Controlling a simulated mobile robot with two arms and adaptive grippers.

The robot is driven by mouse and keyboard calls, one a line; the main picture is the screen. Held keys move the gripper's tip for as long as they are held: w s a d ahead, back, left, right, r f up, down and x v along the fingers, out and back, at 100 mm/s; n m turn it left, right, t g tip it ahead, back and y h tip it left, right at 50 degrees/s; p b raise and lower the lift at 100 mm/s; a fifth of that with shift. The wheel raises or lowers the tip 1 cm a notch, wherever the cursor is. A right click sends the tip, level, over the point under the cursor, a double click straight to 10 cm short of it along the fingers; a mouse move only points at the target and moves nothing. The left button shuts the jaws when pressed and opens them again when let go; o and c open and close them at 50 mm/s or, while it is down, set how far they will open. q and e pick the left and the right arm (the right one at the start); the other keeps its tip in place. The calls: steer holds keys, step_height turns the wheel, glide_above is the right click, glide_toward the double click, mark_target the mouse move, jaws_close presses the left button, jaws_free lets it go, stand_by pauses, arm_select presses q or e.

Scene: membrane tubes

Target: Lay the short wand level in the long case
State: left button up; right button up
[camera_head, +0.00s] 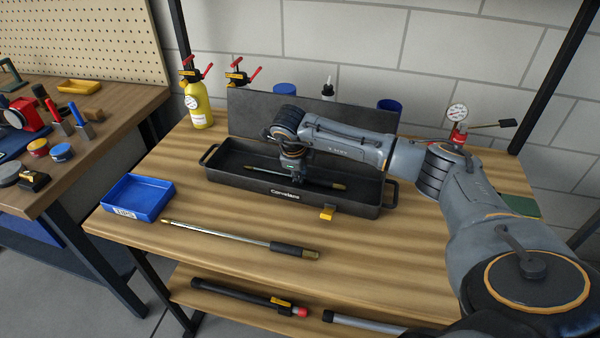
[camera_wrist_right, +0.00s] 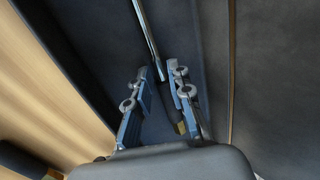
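The long case (camera_head: 230,181) is an open black tray near the back of the table, with its lid (camera_head: 245,118) raised behind it. The short wand (camera_head: 322,183), a thin metal rod with a dark grip and brass ends, lies inside along the case's length and looks flat on its floor. My right gripper (camera_head: 292,173) is over the wand's middle. In the right wrist view, the fingers (camera_wrist_right: 160,78) are apart, with the wand (camera_wrist_right: 149,38) passing between them, apparently ungripped. The arm hides part of the case. My left gripper is out of view.
A longer wand (camera_head: 230,237) lies on the table in front of the case. A blue bin (camera_head: 138,197) stands at left and a yellow bottle (camera_head: 198,105) behind it. A yellow latch (camera_head: 327,212) sticks out at the case's front. More tubes (camera_head: 240,295) lie on the lower shelf.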

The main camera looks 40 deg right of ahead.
steer(key=shift+o, duration=0.6)
steer(key=v, duration=1.2)
steer(key=shift+f, duration=0.1)
